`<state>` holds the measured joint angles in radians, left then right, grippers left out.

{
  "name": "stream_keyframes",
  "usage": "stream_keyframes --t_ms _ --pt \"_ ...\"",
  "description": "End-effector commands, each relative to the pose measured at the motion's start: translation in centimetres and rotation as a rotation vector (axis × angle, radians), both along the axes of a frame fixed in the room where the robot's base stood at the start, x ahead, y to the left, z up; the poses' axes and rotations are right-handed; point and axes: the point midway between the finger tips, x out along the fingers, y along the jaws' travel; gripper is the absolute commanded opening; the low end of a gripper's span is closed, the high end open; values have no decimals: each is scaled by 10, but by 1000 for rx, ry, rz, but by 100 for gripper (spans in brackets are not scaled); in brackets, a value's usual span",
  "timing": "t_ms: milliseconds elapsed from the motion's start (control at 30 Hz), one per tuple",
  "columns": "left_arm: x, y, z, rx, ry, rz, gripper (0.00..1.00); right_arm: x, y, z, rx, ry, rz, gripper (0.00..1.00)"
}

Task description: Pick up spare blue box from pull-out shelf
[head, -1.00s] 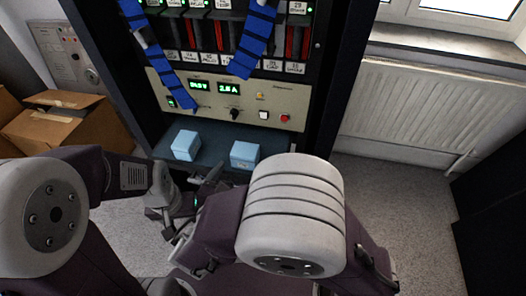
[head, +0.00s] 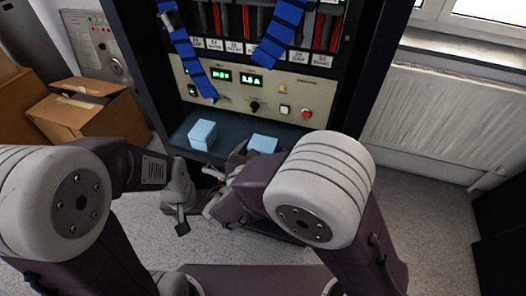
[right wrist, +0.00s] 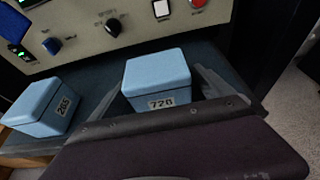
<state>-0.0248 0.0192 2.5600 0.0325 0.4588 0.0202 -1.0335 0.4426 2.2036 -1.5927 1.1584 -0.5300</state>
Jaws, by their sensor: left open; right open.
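Two light blue boxes sit on the dark pull-out shelf (head: 232,127). The left box (head: 202,135) shows whole in the head view and at the left of the right wrist view (right wrist: 43,106), with a label like 265. The right box (head: 263,143) is partly hidden by my right arm; in the right wrist view (right wrist: 156,80) its label reads like 728. My right gripper (right wrist: 162,88) is open, its fingers on either side of the right box, not visibly closed on it. My left gripper (head: 192,208) is open and empty, in front of and below the shelf.
A rack with a beige control panel (head: 255,92), knobs and buttons stands right behind the shelf. Blue striped straps (head: 187,48) hang in front of it. A cardboard box (head: 90,112) is at the left, a radiator (head: 428,115) at the right.

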Motion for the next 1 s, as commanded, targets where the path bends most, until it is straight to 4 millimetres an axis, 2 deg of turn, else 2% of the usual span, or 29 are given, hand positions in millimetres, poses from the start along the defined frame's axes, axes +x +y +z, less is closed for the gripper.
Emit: stream_keyframes --t_ms 100,367,667,767,933,1000 --pt "0 0 1 0 0 0 73 0 0 1 0 0 0 88" --pt "0 0 1 0 0 0 73 -1 0 1 0 0 0 16" --pt "0 0 4 0 0 0 73 -1 0 6 1 -1 0 16" --pt "0 0 11 0 0 0 73 0 0 18 2 -2 0 16" --pt "0 0 28 0 0 0 73 -1 0 50 2 -3 0 16" --pt "0 0 30 0 0 0 73 -12 -10 55 0 -1 2 16"
